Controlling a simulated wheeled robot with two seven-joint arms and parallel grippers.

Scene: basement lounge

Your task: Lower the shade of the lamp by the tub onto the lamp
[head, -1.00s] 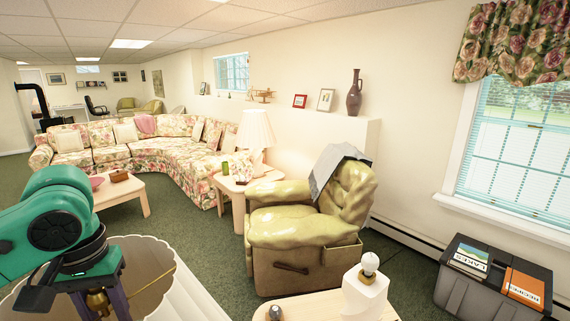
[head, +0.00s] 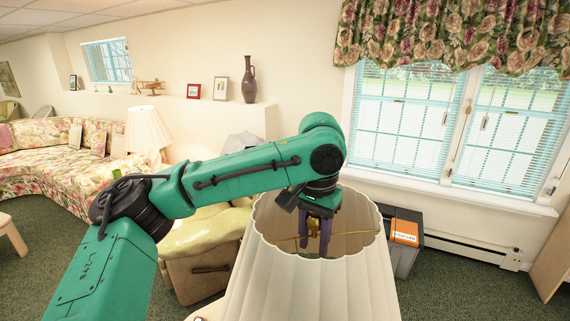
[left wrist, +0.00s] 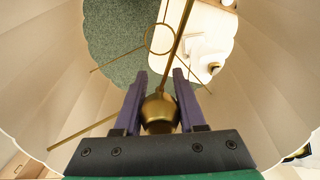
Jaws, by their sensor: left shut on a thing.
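The large cream pleated shade (head: 322,290) hangs from my left gripper (head: 315,243), which reaches down into its open top. In the left wrist view the gripper (left wrist: 160,84) is shut on the brass knob (left wrist: 160,112) at the middle of the shade's wire frame. Through the shade's lower opening I see the white lamp (left wrist: 207,48) on a pale table. The frame's brass ring (left wrist: 159,39) appears left of the lamp there, not over it. In the head view the shade hides the lamp. The grey tub (head: 405,262) stands behind the shade, to the right.
An olive recliner (head: 195,265) stands behind and left of the shade. Another lit lamp (head: 147,130) stands beside the floral sofa (head: 50,160). An orange folder (head: 404,232) sits in the tub. Green carpet (head: 455,290) is open at the right.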

